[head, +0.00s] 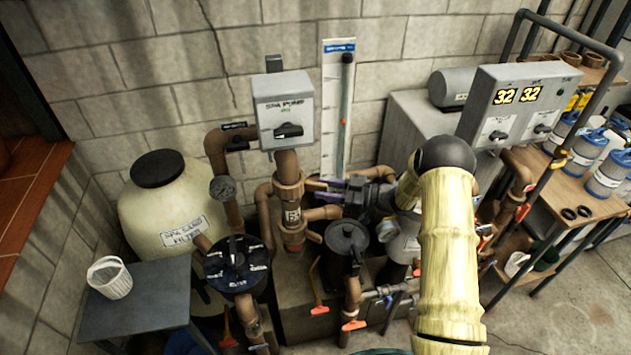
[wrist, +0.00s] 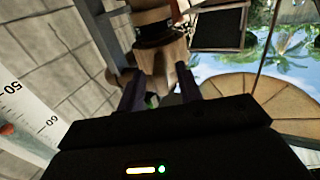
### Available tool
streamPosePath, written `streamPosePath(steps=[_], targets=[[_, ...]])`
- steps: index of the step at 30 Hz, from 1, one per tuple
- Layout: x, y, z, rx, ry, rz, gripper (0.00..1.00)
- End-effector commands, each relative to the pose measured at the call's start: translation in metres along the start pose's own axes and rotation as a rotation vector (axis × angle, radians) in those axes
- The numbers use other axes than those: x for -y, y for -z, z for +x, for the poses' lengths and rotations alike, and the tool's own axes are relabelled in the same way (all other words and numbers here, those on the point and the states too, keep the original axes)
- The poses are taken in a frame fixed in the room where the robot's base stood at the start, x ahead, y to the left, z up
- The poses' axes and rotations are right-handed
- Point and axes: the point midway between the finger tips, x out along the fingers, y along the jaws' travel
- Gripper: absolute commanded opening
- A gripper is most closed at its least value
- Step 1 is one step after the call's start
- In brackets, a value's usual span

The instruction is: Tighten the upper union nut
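The upper union nut (head: 288,189) is a brown ribbed collar on the upright brown pipe below the grey spa pump box. A similar lower collar (head: 292,237) sits further down, with a labelled pipe piece between them. My gripper (head: 312,190) reaches in from the right, its dark purple fingers pointing left at the upper nut, tips close to its right side. In the wrist view my gripper (wrist: 160,88) has its two fingers apart, with brown pipework (wrist: 163,58) between and beyond the tips. I cannot tell whether either finger touches the nut.
The spa pump box (head: 284,110) hangs just above. A white gauge board (head: 338,105) stands on the wall behind the fingers. A black-topped valve (head: 237,263) and a dark-lidded pump pot (head: 347,238) crowd the space below. A tan filter tank (head: 160,208) stands left.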

Motion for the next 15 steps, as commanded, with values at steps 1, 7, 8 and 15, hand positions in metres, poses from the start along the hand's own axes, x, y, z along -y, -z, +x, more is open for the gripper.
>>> streamPosePath(steps=[1, 7, 8, 15], targets=[[0.001, 0.004, 0.010, 0.000, 0.002, 0.002, 0.35], [0.000, 0.001, 0.029, 0.000, 0.000, 0.000, 0.35], [0.000, 0.001, 0.030, 0.001, -0.001, 0.000, 0.35], [0.000, 0.000, 0.032, 0.000, -0.001, 0.000, 0.35]])
